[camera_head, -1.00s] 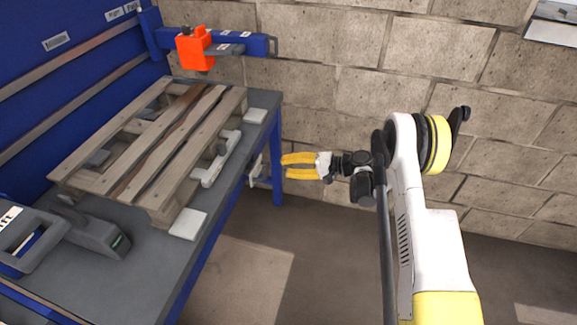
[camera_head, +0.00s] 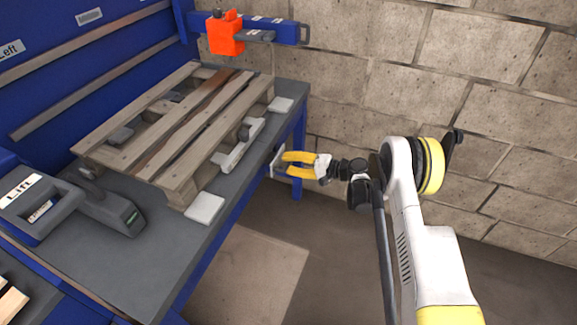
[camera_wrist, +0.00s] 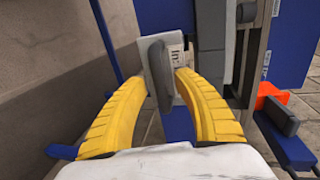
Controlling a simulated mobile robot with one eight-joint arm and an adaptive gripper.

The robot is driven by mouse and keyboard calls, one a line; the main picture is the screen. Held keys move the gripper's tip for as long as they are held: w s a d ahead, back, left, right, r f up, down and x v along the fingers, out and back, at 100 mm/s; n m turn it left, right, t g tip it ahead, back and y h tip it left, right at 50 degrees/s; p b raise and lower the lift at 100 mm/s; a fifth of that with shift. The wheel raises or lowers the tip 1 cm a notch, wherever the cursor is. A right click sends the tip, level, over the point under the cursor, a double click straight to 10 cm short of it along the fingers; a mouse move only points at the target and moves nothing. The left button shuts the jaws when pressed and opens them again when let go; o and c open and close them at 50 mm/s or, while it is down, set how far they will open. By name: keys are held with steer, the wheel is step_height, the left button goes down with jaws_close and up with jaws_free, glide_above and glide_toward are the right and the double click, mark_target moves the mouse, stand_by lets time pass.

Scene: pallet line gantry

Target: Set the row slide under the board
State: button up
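The weathered pallet (camera_head: 222,108) lies on the grey bench, with one darker brown board (camera_head: 190,119) among its pale ones. An orange block (camera_head: 226,34) sits on a blue beam (camera_head: 275,30) behind it. A pale plate (camera_head: 277,161) is at the bench's right edge; in the wrist view a lettered pale plate (camera_wrist: 168,42) stands behind a grey handle (camera_wrist: 160,75). Which part is the row slide I cannot tell for certain. My gripper (camera_head: 284,164), with yellow fingers, is open at that plate. In the wrist view its fingers (camera_wrist: 161,82) stand either side of the handle; contact is unclear.
White pads (camera_head: 205,208) lie at the bench edge. A grey labelled device (camera_head: 112,205) stands at the front left. A block wall is behind; open floor lies below.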

jaws_close()
steer(key=f+v, duration=0.1)
steer(key=v, duration=0.7)
steer(key=shift+d+f, duration=0.35)
steer(key=shift+s, duration=0.1)
jaws_free()
steer(key=v, duration=1.2)
